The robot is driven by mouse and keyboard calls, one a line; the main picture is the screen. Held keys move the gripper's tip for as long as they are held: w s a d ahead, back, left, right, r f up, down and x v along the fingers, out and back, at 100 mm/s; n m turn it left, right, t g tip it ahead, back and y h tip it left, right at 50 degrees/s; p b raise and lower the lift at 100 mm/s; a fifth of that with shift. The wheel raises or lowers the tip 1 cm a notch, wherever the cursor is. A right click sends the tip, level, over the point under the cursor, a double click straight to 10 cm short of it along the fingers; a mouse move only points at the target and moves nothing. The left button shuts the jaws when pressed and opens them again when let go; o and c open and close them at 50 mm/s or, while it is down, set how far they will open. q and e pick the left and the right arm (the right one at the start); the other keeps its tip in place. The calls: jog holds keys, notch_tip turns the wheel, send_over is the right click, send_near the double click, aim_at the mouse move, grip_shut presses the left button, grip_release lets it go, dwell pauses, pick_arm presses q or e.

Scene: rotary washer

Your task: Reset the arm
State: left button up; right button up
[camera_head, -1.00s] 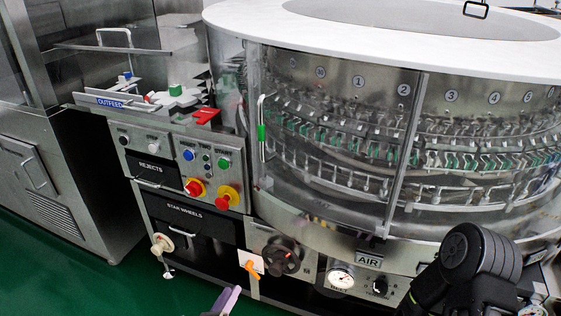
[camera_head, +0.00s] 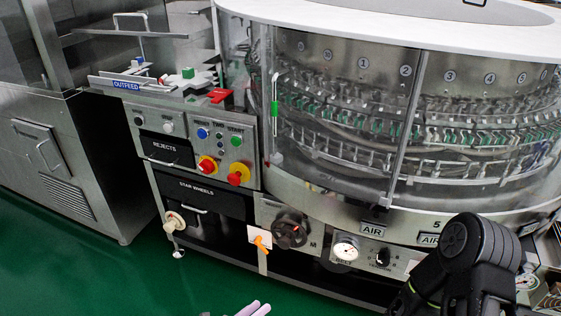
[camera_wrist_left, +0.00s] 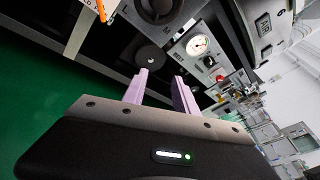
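My left gripper (camera_head: 252,309) shows only as purple fingertips at the bottom edge of the head view. In the left wrist view my left gripper (camera_wrist_left: 160,84) has its two purple fingers apart, with nothing between them. It is in front of the washer's lower front, with the black round knob and gauge beyond it. A black arm of mine (camera_head: 470,255) stands at the lower right of the head view; the right gripper's fingers are out of sight.
The rotary washer (camera_head: 330,195) with clear guards fills the back. Its control panel (camera_head: 215,150) has coloured buttons. An orange-handled valve (camera_head: 260,243), a black knob (camera_head: 290,230) and a gauge (camera_head: 345,247) line the lower front. Green floor (camera_head: 130,275) is clear at lower left.

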pick_arm(q)
jog(key=s+d+f+m+g+b, duration=0.1)
jog(key=s+d+f+m+g, duration=0.15)
jog(key=s+m+g, duration=0.4)
jog(key=s+d+f+m+g+b, duration=0.1)
jog(key=s+d+f+m+g, duration=0.2)
jog(key=s, duration=0.6)
jog(key=s+d+f+m+g+b, duration=0.1)
jog(key=s+f+m+g, duration=0.2)
jog(key=s+m, duration=0.4)
jog(key=s+a+f+m+y+b, duration=0.2)
jog(key=s+a+m+y+b, duration=0.2)
jog(key=s+a+m+y, duration=0.5)
jog(key=w+d+r+m+h+p, duration=0.1)
jog(key=w+r+m+p, duration=0.1)
jog(key=r+p, duration=0.8)
jog(key=w+d+r+m+t+h+p, duration=0.1)
jog(key=w+r+m+p, duration=0.2)
jog(key=r+p, duration=0.7)
notch_tip(320, 180, up, 6)
jog(key=shift+w+f+m+p, duration=0.25)
jog(key=shift+w+m+p, duration=0.15)
jog(key=shift+m, duration=0.35)
